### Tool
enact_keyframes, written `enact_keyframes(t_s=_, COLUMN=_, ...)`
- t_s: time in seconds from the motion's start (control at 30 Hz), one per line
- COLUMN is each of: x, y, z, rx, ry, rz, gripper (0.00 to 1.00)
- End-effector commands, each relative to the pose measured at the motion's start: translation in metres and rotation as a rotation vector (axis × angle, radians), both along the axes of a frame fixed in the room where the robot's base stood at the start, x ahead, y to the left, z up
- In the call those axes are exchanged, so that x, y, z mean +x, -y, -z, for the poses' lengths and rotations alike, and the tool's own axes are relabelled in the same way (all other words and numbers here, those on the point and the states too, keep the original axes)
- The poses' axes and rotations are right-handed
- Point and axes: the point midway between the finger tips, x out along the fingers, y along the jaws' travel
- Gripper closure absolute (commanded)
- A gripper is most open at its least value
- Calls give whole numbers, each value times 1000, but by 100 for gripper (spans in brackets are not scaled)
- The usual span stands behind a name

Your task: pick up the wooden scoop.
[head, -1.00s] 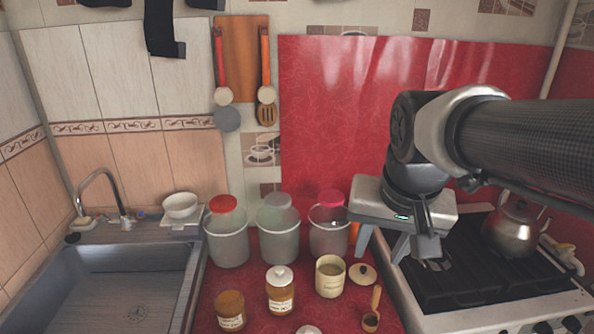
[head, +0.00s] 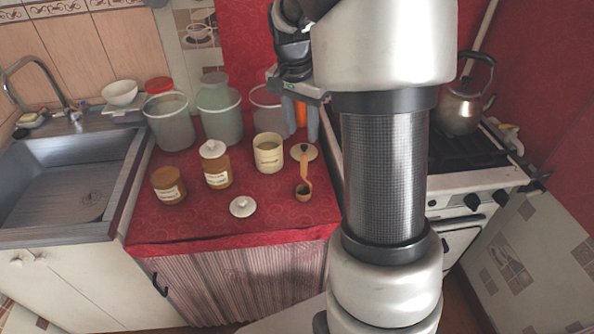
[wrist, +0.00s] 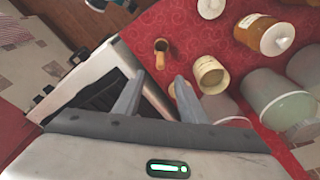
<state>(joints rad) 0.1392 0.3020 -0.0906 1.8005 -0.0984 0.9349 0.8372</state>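The wooden scoop (head: 304,187) lies on the red counter near the front right, its bowl toward the front edge and its handle pointing back over or against a round cream lid (head: 297,151). In the wrist view the scoop (wrist: 161,54) shows just beyond the gap between my fingers. My gripper (head: 303,135) is open and empty, above the counter behind the scoop, fingers pointing down. Both spread fingers show in the wrist view (wrist: 159,79). The scoop is apart from the fingers.
An open cream canister (head: 268,155) stands left of the scoop. Labelled jars (head: 216,168), (head: 168,187) and a white lid (head: 242,207) are farther left. Several tall containers (head: 219,120) stand behind. The stove (head: 470,185) is right. The counter's front strip is clear.

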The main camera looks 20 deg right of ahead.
Motion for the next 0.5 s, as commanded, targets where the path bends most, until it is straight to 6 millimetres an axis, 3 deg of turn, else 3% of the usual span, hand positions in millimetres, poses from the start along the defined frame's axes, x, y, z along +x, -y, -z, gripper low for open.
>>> enact_keyframes(t_s=0.3, x=4, y=8, z=72, rx=2, ry=-6, rz=0, gripper=63)
enact_keyframes(t_s=0.5, x=7, y=12, z=100, rx=1, ry=-3, rz=-1, gripper=63)
